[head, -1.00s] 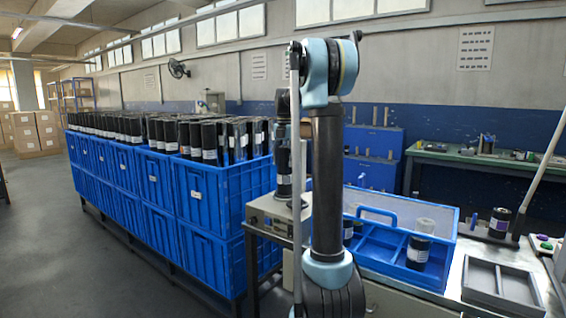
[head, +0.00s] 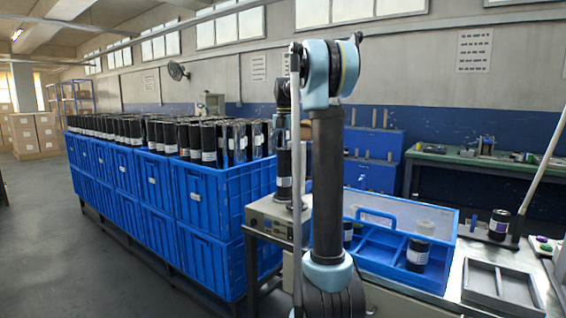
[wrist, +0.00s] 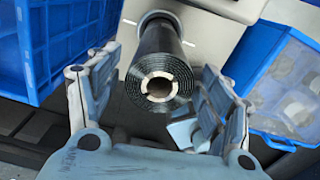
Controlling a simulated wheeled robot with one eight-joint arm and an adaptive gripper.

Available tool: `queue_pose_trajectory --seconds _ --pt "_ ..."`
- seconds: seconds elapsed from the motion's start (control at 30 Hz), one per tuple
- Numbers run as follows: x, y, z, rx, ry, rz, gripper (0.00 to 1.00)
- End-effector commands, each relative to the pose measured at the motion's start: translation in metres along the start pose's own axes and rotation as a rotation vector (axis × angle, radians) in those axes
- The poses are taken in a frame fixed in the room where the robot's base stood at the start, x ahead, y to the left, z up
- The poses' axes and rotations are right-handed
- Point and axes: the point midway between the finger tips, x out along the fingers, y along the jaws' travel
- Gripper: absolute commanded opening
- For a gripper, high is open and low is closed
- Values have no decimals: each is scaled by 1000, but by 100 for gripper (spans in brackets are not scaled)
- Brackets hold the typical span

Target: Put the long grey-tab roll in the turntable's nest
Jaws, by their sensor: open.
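A long black roll (wrist: 160,80) shows end-on in the wrist view, with a pale core and light tabs around the core hole. Its far end meets a pale plate. My gripper (wrist: 160,62) is open, with one finger on each side of the roll and visible gaps between. My gripper is largely hidden there. I cannot make out the nest itself.
Blue crates (head: 208,190) filled with black rolls stand left. A blue divided tray (head: 375,245) holding rolls is right of my arm. A grey empty tray (head: 500,285) and another roll (head: 499,224) are farther right.

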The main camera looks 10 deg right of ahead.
Motion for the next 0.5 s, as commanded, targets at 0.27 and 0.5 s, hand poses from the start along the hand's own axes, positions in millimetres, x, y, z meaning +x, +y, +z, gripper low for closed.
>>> queue_pose_trajectory --seconds 0.27,0.5 --pt "-50 0 0 -1 0 0 73" --pt "-70 0 0 -1 0 0 73"
